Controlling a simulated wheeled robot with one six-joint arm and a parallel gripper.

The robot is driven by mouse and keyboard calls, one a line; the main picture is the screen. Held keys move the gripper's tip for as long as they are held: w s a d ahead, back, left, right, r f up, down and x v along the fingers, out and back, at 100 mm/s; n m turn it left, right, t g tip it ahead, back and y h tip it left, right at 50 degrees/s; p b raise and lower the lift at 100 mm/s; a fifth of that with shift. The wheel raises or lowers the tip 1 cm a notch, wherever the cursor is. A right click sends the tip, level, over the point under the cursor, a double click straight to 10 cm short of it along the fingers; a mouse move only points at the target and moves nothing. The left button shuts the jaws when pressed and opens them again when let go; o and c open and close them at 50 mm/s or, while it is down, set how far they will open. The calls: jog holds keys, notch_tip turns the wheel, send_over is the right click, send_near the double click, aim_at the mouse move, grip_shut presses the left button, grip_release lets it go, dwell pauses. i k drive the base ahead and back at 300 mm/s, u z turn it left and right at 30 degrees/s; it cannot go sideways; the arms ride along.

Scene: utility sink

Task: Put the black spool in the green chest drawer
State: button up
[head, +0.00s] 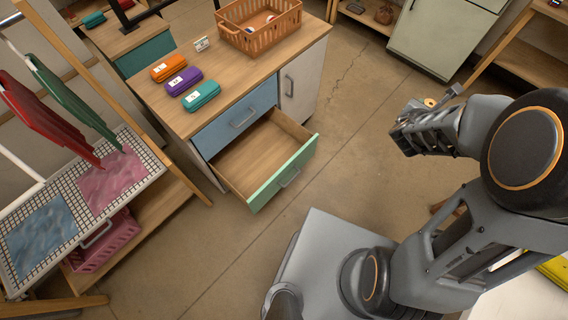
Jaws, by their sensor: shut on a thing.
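My gripper (408,132) is at the right, raised above the floor and apart from the chest. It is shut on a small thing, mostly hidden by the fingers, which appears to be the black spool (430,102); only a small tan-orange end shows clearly. The chest (236,84) has a wooden top. Its green drawer (287,174) is the lower one, pulled well out and empty where I can see inside. The blue drawer (236,119) above it is shut.
Orange, purple (184,81) and teal cases and an orange basket (262,27) stand on the chest top. A gridded rack (70,207) with pink and blue cloths is at the left. Open floor (345,130) lies between my gripper and the drawer.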

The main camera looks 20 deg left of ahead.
aim_at(241, 172)
jog(key=u, duration=1.2)
jog(key=i, duration=0.95)
jog(key=u, duration=1.55)
